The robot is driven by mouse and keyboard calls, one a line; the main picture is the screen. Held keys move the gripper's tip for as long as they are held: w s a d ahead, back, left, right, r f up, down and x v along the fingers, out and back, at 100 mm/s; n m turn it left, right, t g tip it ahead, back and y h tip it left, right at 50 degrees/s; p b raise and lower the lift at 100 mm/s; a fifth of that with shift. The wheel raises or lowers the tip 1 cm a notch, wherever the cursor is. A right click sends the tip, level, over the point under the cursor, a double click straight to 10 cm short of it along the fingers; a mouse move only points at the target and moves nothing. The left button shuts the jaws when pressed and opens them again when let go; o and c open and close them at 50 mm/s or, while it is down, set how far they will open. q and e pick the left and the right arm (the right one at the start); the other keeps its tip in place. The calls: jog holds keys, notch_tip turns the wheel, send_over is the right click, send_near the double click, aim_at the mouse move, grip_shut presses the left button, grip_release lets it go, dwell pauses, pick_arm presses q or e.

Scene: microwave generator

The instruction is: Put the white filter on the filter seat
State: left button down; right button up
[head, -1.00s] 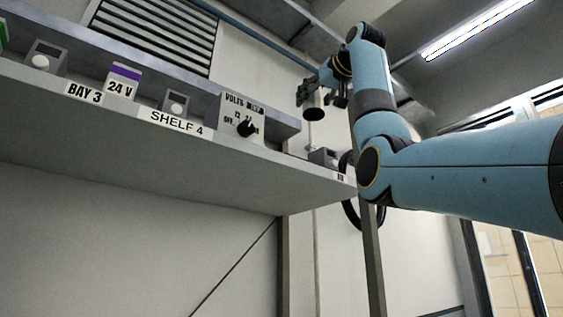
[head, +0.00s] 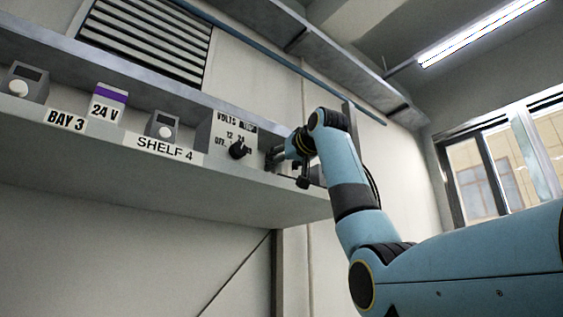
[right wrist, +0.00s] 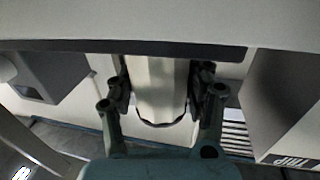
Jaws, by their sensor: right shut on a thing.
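My right gripper (head: 283,155) is at the shelf's right end, just right of the volts selector box. In the right wrist view its two dark fingers (right wrist: 160,88) are shut on the sides of the white filter (right wrist: 162,95), a pale cylinder with a dark ring at its lower end in that picture. The filter's other end runs up to a dark strip below a grey surface; I cannot tell whether they touch. In the head view I cannot make out the filter behind my gripper and arm. I cannot pick out the filter seat. My left gripper is not in view.
A grey box (right wrist: 45,75) stands left of the filter in the wrist view. A louvred vent (head: 148,37) is above.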

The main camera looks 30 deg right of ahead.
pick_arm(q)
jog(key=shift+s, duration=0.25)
pick_arm(e)
jog(key=shift+s+a, duration=0.1)
jog(key=o, duration=1.2)
jog(key=shift+f, duration=0.1)
pick_arm(q)
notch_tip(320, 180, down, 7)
jog(key=b, duration=0.6)
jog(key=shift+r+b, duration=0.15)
jog(key=shift+b, duration=0.15)
pick_arm(e)
jog(key=s, duration=0.4)
jog(key=s+a, duration=0.1)
jog(key=s, duration=0.7)
jog(key=shift+a+r, duration=0.2)
jog(key=shift+a, duration=0.15)
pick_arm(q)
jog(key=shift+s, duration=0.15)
pick_arm(e)
jog(key=shift+f, duration=0.1)
